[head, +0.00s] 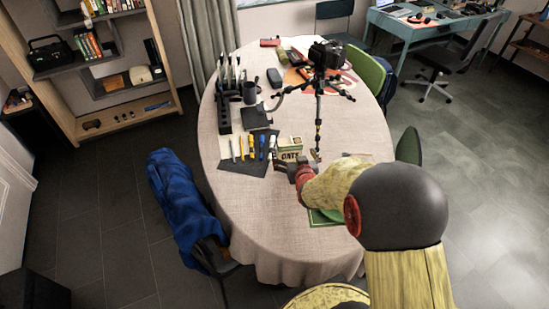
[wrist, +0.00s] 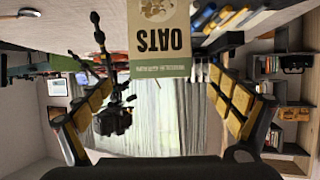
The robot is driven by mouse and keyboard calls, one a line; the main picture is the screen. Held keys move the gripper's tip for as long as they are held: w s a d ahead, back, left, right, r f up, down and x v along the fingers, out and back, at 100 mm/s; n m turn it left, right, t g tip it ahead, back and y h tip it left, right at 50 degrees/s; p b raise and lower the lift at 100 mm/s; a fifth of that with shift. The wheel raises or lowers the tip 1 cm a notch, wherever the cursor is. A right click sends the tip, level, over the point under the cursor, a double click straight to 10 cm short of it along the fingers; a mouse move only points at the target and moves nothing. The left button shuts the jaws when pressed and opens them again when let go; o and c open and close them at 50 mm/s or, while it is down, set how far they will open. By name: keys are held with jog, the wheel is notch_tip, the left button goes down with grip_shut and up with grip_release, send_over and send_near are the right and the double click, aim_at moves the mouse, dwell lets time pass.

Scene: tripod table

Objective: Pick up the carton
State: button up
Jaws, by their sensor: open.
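The carton is a cream and green box marked OATS (head: 289,149), standing on the cloth-covered table (head: 262,215) near the middle of the head view. In the wrist view the picture is upside down, and the carton (wrist: 160,42) hangs from the top centre with its lettering inverted. My gripper (head: 293,169) is on the near side of the carton, low over the table. In the wrist view my gripper (wrist: 161,78) is open, with one yellow-padded finger to each side of the carton's line. The carton looks ahead of the fingers, not held. The gripper partly hides its lower part in the head view.
A tripod with a camera (head: 320,90) stands just behind and right of the carton. Pens and markers (head: 252,148) lie on a dark mat to the left, by a black rack (head: 223,110). A green book (head: 325,216) lies under my arm. The table's front left is clear.

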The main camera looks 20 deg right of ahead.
aim_at(291, 147)
jog(key=b+x, duration=0.3)
jog(key=x, duration=0.4)
jog(key=shift+w, duration=0.35)
jog(key=c, duration=1.9)
jog(key=shift+r, duration=0.1)
jog(key=shift+c, duration=0.4)
